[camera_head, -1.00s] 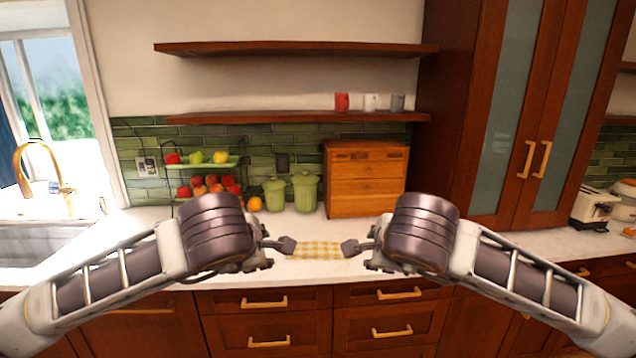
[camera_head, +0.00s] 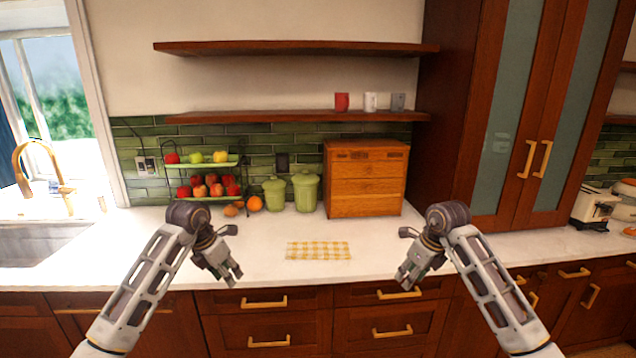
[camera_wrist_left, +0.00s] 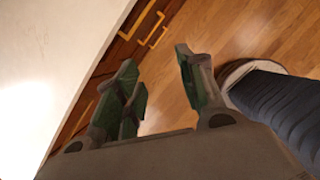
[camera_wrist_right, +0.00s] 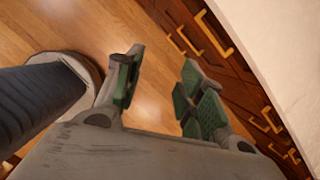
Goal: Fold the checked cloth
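The yellow-and-white checked cloth (camera_head: 319,251) lies flat on the white counter as a narrow strip, wider than it is deep. I cannot tell how many layers it has. My left gripper (camera_head: 234,279) is to the left of the cloth, apart from it, by the counter's front edge. Its fingers are spread and empty in the left wrist view (camera_wrist_left: 160,85). My right gripper (camera_head: 405,280) is to the right of the cloth, also apart from it. Its fingers are spread and empty in the right wrist view (camera_wrist_right: 162,82). Neither wrist view shows the cloth.
Behind the cloth stand a wooden drawer box (camera_head: 365,180), green canisters (camera_head: 305,192) and a tiered fruit rack (camera_head: 205,163). An orange (camera_head: 255,203) sits beside the rack. A sink (camera_head: 40,243) is at the left. The counter (camera_head: 290,228) around the cloth is clear.

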